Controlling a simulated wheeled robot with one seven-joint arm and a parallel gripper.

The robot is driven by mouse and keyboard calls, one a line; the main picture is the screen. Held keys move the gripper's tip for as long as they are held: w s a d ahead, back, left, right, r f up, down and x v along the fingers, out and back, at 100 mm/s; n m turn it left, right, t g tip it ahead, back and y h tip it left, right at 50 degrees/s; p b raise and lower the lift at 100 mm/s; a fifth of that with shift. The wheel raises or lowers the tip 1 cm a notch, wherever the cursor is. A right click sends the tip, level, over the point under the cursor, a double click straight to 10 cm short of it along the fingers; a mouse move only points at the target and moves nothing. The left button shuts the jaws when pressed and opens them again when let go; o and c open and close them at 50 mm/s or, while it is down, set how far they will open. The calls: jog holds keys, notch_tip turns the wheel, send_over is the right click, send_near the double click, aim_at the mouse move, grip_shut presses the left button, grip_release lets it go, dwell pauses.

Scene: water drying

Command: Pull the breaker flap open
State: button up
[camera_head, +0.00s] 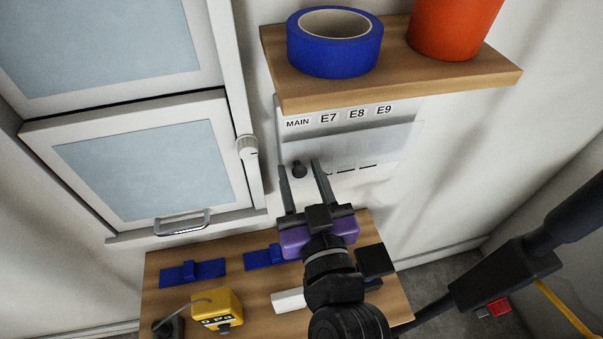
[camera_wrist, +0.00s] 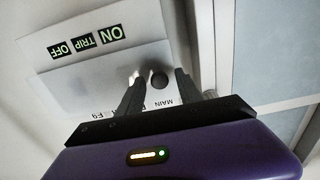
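The breaker flap (camera_head: 385,143) is a pale, see-through panel on the white wall box, below the labels MAIN, E7, E8 and E9. It also shows in the wrist view (camera_wrist: 85,88); I cannot tell how far it stands off the box. A dark round knob (camera_head: 298,171) sits at its lower left, and in the wrist view the knob (camera_wrist: 159,79) lies between the fingertips. My gripper (camera_head: 299,165), with a purple body, is open, one finger on each side of the knob. Gaps show beside the knob; contact is not visible.
A wooden shelf (camera_head: 400,79) above holds a blue tape roll (camera_head: 334,58) and an orange pot (camera_head: 452,25). A window (camera_head: 150,165) stands left. A lower wooden shelf (camera_head: 240,290) holds blue pieces and a yellow box (camera_head: 216,308).

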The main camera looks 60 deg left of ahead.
grip_shut()
dwell(1.2)
